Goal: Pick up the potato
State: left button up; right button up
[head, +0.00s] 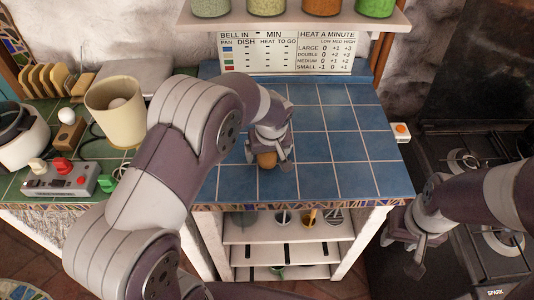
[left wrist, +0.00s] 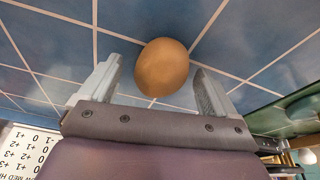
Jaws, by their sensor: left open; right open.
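The potato (head: 266,160) is a small brown rounded thing on the blue tiled counter (head: 340,150), near its front left part. In the left wrist view the potato (left wrist: 162,67) lies on blue tiles, just beyond and between the fingertips. My left gripper (head: 268,162) is over the potato in the head view, its fingers open on either side; it also shows in the left wrist view (left wrist: 157,78). I cannot tell whether a finger touches the potato. My right gripper (head: 402,254) is open and empty, low beside the counter's right side and in front of the stove.
A beige cup (head: 115,112) holding an egg-like thing, a grey box with levers (head: 60,178) and a toast rack (head: 48,78) stand on the left green counter. A stove (head: 470,150) is at right. A shelf with jars (head: 265,6) hangs above. The blue tiles right of the potato are clear.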

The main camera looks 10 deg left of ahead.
pick_arm(q)
jog(key=c, duration=1.2)
jog(key=shift+c, duration=0.2)
